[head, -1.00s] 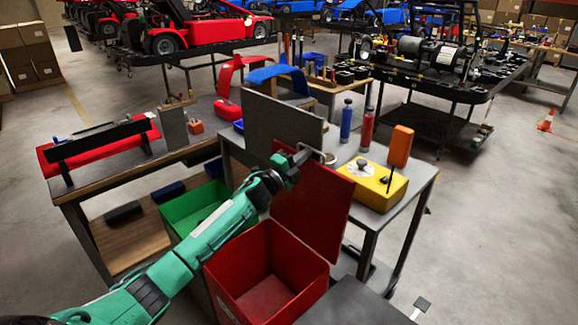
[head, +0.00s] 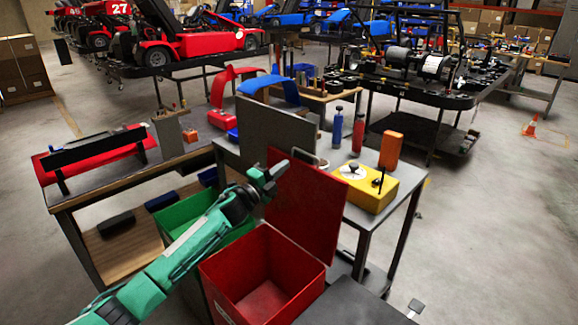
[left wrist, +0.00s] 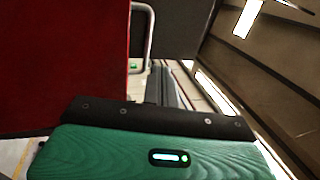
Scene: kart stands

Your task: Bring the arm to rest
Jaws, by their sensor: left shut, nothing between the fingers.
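My left arm comes in from the lower left in the head view. Its green and black gripper (head: 273,174) is shut and empty, in front of the raised red lid (head: 310,205) of the red bin (head: 235,270). I cannot tell whether it touches the lid. The bin is open and its visible inside looks empty. In the left wrist view, my green gripper housing fills the bottom, and the red panel (left wrist: 60,60) stands at the left. My right gripper is not in view.
A green bin (head: 185,222) stands left of the red one. The grey table (head: 345,212) behind holds a yellow box (head: 372,188), an orange block (head: 391,150), and blue and red bottles. A grey panel (head: 270,130) stands upright there. Open floor lies to the right.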

